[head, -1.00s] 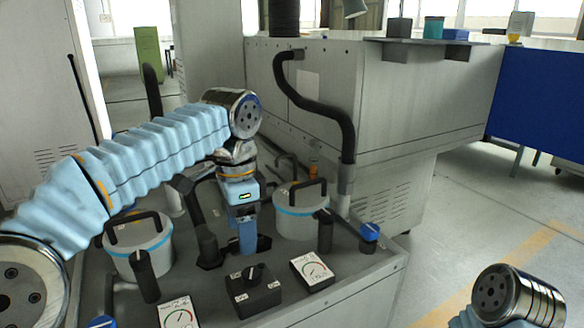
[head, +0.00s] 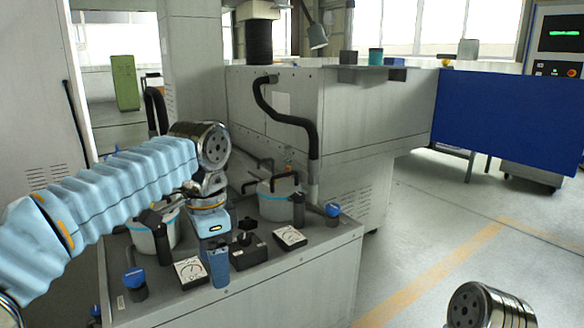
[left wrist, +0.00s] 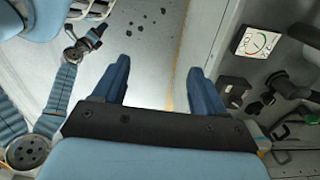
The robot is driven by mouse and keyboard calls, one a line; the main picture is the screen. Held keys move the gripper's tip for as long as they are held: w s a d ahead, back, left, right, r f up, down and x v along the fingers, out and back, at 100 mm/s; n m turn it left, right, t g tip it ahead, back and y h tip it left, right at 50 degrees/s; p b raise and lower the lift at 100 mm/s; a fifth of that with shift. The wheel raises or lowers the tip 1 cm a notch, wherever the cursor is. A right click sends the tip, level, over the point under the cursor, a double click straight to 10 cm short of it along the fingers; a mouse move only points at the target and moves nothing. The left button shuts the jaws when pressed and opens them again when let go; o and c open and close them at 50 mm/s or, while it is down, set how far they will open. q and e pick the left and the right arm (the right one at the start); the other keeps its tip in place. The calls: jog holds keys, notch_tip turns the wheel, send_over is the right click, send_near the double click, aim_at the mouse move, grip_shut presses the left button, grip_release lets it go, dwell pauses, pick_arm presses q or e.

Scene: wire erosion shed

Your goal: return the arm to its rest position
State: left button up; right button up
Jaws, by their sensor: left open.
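My left arm comes in from the left in the head view, in a pale blue sleeve. Its gripper (head: 218,266) points down by the front of the machine panel (head: 300,262). In the left wrist view the two blue fingers of the left gripper (left wrist: 160,82) stand apart with nothing between them. Pale floor shows beyond them, and the panel lies to their right. A metal joint of my right arm (head: 480,308) shows at the lower right of the head view.
The panel carries two lidded pots (head: 278,202) (head: 146,240), a black knob box (head: 249,251), gauges (head: 290,236) (head: 190,270) and blue-capped knobs (head: 332,211) (head: 135,282). A blue board (head: 505,120) stands at the right. Floor (head: 430,230) is open between it and the panel.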

pick_arm(q)
jog(key=w+d+f+n+h, duration=0.1)
jog(key=d+f+n, duration=0.1)
jog(key=f, duration=1.3)
jog(key=w+d+f+n+h, duration=0.2)
jog(key=d+f, duration=0.1)
jog(key=f, duration=1.2)
jog(key=s+a+f+n+h, duration=0.1)
jog(key=s+f+n, duration=0.8)
jog(key=s+f, duration=1)
notch_tip(320, 180, down, 3)
jog(key=shift+a+f+n+t, duration=0.1)
jog(key=shift+a+n+t, duration=0.2)
jog(key=shift+a, duration=0.2)
